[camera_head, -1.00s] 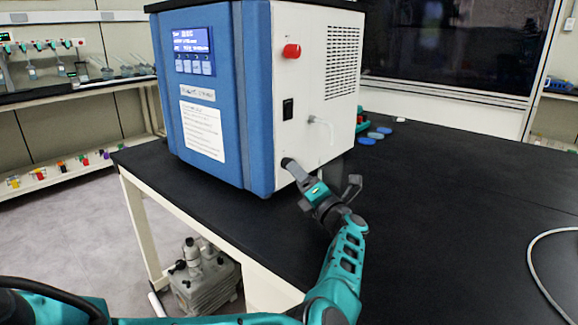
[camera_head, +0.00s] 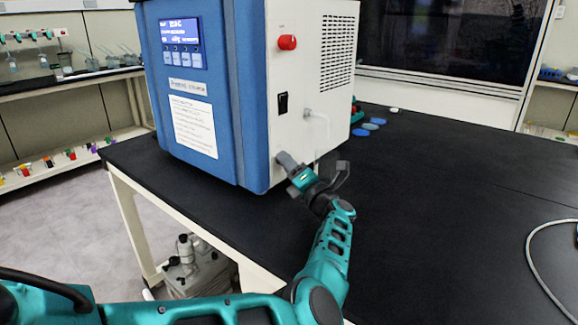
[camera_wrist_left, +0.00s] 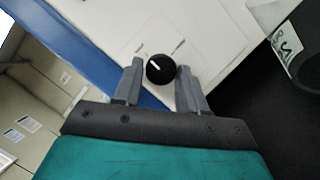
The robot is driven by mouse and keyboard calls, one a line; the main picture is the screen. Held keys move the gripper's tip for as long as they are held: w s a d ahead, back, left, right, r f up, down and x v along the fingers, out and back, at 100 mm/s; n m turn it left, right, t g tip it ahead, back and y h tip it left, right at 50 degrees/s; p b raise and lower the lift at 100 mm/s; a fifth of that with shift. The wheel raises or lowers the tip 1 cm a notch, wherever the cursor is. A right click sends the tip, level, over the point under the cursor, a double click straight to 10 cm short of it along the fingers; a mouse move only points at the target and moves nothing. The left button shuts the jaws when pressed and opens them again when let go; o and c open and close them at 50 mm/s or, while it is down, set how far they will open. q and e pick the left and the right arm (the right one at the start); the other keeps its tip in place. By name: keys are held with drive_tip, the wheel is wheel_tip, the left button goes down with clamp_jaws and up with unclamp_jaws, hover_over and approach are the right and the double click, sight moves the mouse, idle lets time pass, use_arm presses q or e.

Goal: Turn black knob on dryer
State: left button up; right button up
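The freeze dryer (camera_head: 205,90) stands on the black table, with a blue front and a white side panel. In the left wrist view the round black knob (camera_wrist_left: 159,69), with a white pointer line, sits on the white panel (camera_wrist_left: 165,30). My left gripper (camera_wrist_left: 160,70) has its two grey fingers apart, one on each side of the knob. A narrow gap seems to show beside it; contact is unclear. In the head view my left gripper (camera_head: 311,168) is at the lower part of the side panel and the knob is hidden there. My right gripper is not in view.
The side panel carries a red knob (camera_head: 287,42), a black switch (camera_head: 283,103) and a pale spout (camera_head: 317,115). Blue discs (camera_head: 362,132) lie behind the dryer's right side. A pale cable (camera_head: 533,262) lies at the right. The table's middle right is clear.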

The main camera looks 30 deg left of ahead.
use_arm(q)
drive_tip(key=c, duration=0.6)
drive_tip(key=shift+w+r+m+g+h+p, duration=0.2)
drive_tip(key=shift+m+g+h+p, duration=0.5)
drive_tip(key=shift+m+p, duration=1.65)
drive_tip(key=shift+s+r+m+g+h+p, duration=0.1)
drive_tip(key=shift+r+m+g+h+p, duration=0.3)
drive_tip(key=shift+m+h+p, duration=1.3)
drive_tip(key=shift+w+r+m+g+h+p, duration=0.15)
drive_tip(key=shift+m+g+p, duration=0.45)
drive_tip(key=shift+m+p, duration=2.4)
drive_tip(key=shift+c, duration=0.2)
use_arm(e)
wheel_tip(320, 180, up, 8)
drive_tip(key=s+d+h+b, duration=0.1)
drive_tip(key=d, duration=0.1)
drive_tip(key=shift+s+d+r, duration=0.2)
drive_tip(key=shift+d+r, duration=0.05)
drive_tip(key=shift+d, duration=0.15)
use_arm(q)
drive_tip(key=shift+m, duration=0.75)
